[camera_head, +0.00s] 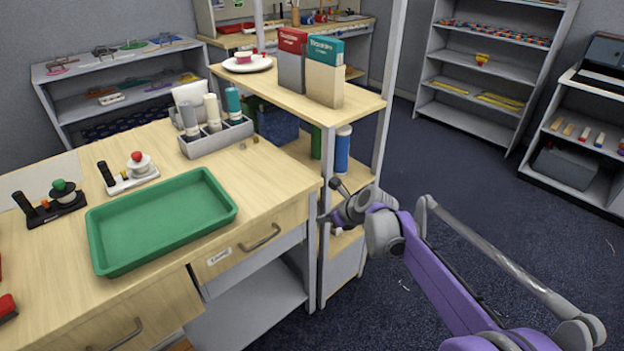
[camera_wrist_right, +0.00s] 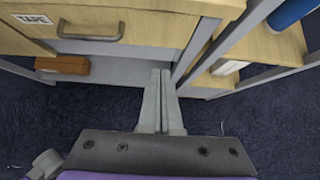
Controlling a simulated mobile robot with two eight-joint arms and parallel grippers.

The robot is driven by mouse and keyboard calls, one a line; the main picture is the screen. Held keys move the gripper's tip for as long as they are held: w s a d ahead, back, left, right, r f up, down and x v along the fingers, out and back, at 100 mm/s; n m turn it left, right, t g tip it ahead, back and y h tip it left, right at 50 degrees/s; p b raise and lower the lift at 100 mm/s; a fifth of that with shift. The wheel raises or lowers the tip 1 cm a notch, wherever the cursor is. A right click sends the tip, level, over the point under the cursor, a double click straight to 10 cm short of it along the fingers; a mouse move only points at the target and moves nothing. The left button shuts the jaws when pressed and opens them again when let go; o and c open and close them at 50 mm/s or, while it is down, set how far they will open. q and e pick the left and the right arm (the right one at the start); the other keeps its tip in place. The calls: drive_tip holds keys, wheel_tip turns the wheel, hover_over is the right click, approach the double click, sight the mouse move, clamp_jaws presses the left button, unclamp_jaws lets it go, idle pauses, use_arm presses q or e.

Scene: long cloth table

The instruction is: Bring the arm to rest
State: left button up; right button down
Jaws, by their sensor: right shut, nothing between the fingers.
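My right arm, purple and grey, comes in from the lower right of the head view. Its gripper (camera_head: 332,200) is in front of the shelf unit's post, to the right of the table's drawer. In the right wrist view the two grey fingers of my right gripper (camera_wrist_right: 161,76) are together with nothing between them. They point toward the space below the drawer, and dark carpet shows beneath. My left gripper is in neither view.
The wooden table (camera_head: 285,185) bears a green tray (camera_head: 160,222) and a grey bottle holder (camera_head: 222,138). A labelled drawer (camera_head: 247,246) is shut. A wooden shelf (camera_head: 365,103) with two boxes stands close by. Dark carpet (camera_head: 390,310) is clear around my arm.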

drive_tip(key=s+d+r+n+h+p, duration=0.1)
drive_tip(key=s+d+r+n+p, duration=0.1)
drive_tip(key=s+r+n, duration=0.3)
drive_tip(key=s+d+r+n+g+h+p, duration=0.1)
drive_tip(key=s+n+p, duration=0.1)
drive_tip(key=s+n, duration=0.35)
drive_tip(key=s+d+r+n+p, duration=0.2)
drive_tip(key=s+r+n, duration=0.1)
drive_tip(key=s, duration=0.5)
drive_tip(key=s+d+f+n+h+p, duration=0.1)
drive_tip(key=s+d+n+p, duration=0.1)
drive_tip(key=s+n, duration=0.5)
drive_tip(key=s+d+f+n+h+p, duration=0.1)
drive_tip(key=s+d+n+h+p, duration=0.1)
drive_tip(key=s+n, duration=0.6)
drive_tip(key=s+d+p, duration=0.1)
drive_tip(key=s, duration=0.3)
drive_tip(key=shift+s+d+g+h+p, duration=0.3)
drive_tip(key=shift+s, duration=0.05)
